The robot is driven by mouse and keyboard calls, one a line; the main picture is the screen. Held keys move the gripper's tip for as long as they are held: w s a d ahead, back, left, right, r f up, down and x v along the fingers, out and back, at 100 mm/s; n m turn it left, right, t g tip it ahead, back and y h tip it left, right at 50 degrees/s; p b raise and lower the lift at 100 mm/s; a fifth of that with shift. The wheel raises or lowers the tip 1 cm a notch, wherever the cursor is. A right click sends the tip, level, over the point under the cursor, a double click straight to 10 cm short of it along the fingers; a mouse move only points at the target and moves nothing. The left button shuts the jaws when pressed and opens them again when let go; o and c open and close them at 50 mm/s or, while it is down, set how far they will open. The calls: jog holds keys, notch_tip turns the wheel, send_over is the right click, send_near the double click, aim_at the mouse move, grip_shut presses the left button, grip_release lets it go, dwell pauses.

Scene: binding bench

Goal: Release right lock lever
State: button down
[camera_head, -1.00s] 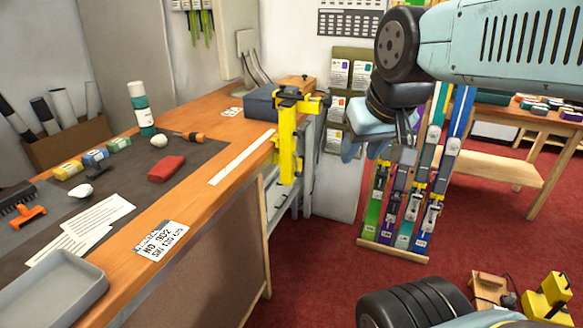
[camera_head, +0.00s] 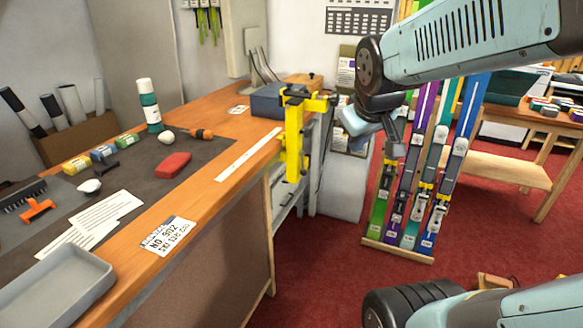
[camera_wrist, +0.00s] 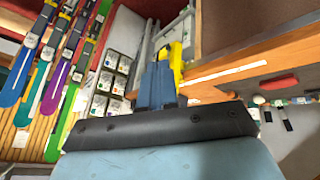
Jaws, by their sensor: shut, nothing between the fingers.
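A yellow ski vise (camera_head: 294,140) is clamped at the far end of the bench's front edge, with dark parts near its top. It also shows in the wrist view (camera_wrist: 176,58), just beyond my fingers. I cannot make out the right lock lever as a separate part in either view. My gripper (camera_wrist: 157,85) shows blue fingers shut together, with nothing held. In the head view my gripper (camera_head: 362,122) is to the right of the vise, at about its height in the picture. A gap shows between them there; the wrist view does not settle the distance.
The wooden bench (camera_head: 205,195) fills the left, with a blue-grey box (camera_head: 268,103) behind the vise. Several skis (camera_head: 415,185) stand in a rack to the right. A second table (camera_head: 520,165) is at the far right. Red carpet is clear between.

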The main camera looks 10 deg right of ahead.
jog(key=w+d+f+n+t+y, duration=0.3)
jog(key=w+f+n, duration=1)
jog(key=w+f, duration=0.75)
notch_tip(320, 180, down, 10)
jog(key=a+n+t+y, duration=0.1)
jog(key=n+t+y, duration=0.3)
jog(key=t, duration=0.2)
jog(key=shift+w+a+t, duration=0.3)
jog(key=shift+w+a, duration=0.05)
jog(key=shift+w, duration=0.05)
jog(key=shift+f, duration=0.1)
jog(key=shift+w+d+f+x, duration=0.15)
jog(key=shift+d+x, duration=0.3)
jog(key=shift+x, duration=1.7)
jog(key=shift+w+d+f+x, duration=0.15)
jog(key=shift+d+x, duration=0.25)
jog(key=shift+x, duration=1.75)
jog(key=shift+w+d+x, duration=0.15)
jog(key=shift+d+x, duration=0.3)
jog(key=shift+x, duration=1.7)
